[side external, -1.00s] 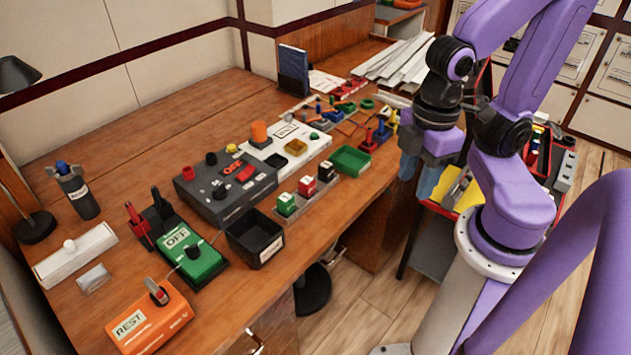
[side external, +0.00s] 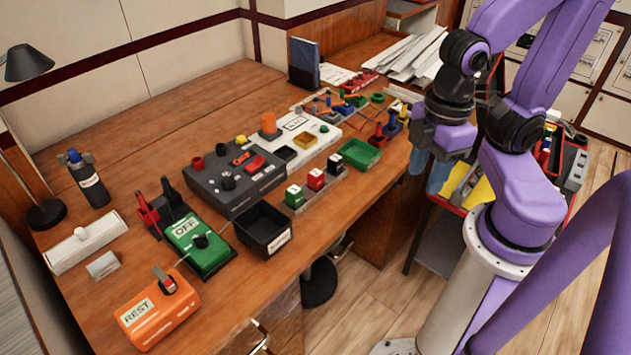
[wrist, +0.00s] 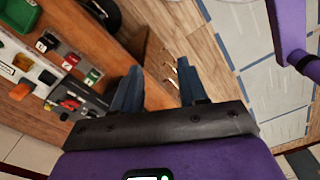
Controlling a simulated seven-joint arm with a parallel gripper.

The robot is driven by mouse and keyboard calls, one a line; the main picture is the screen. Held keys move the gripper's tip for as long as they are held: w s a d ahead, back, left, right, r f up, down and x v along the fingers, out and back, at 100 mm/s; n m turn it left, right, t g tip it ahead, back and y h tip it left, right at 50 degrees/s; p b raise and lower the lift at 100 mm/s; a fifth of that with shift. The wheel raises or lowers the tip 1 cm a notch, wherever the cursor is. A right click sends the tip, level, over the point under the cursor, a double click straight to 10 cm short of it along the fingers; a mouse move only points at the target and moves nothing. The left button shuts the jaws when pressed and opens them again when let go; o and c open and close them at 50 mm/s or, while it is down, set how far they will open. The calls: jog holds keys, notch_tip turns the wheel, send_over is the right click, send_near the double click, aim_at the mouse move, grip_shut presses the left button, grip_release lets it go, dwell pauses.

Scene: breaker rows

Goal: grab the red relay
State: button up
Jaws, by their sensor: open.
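The red relay (side external: 315,179) is a small block with a pale top. It stands in the middle of a short rack (side external: 322,197) near the table's front edge, between a green relay (side external: 294,196) and a black relay (side external: 334,163). In the wrist view the red relay (wrist: 70,62) is at the left. My gripper (side external: 430,173) hangs well to the right of it, past the table's front edge. Its blue fingers are apart with nothing between them in the wrist view (wrist: 158,68).
A green tray (side external: 360,155) sits right of the rack, and a black bin (side external: 264,231) left of it. A dark grey switch box (side external: 232,180) stands behind. A cart (side external: 480,185) with tools is beside my arm. Floor lies below my gripper.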

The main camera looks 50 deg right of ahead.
jog(key=o, duration=0.5)
